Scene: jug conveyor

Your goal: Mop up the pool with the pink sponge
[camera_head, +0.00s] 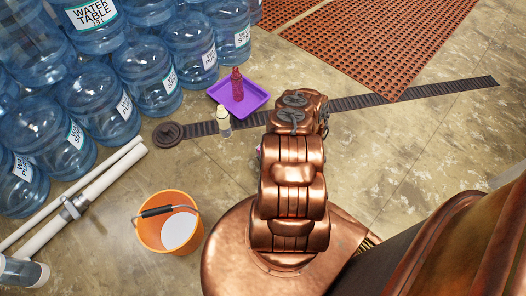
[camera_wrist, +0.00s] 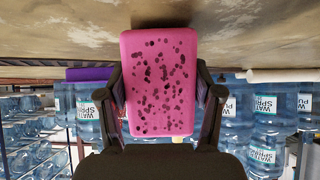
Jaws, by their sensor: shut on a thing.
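The pink sponge (camera_wrist: 160,55), dotted with dark pores, fills the middle of the wrist view. My gripper (camera_wrist: 160,92) is shut on it, with one dark finger pressed to each side. In the head view my copper arm covers most of the gripper, and only a small pink sliver of the sponge (camera_head: 258,151) shows at the arm's left edge. I cannot make out a pool on the floor in either view; my arm and base hide part of the floor.
A purple tray (camera_head: 260,100) with a red bottle (camera_head: 237,86) lies on the floor. A cream bottle (camera_head: 223,124) stands beside it. Many water jugs (camera_head: 155,75), white pipes (camera_head: 95,190) and an orange bucket (camera_head: 153,235) are to the left. The floor at right is mostly clear.

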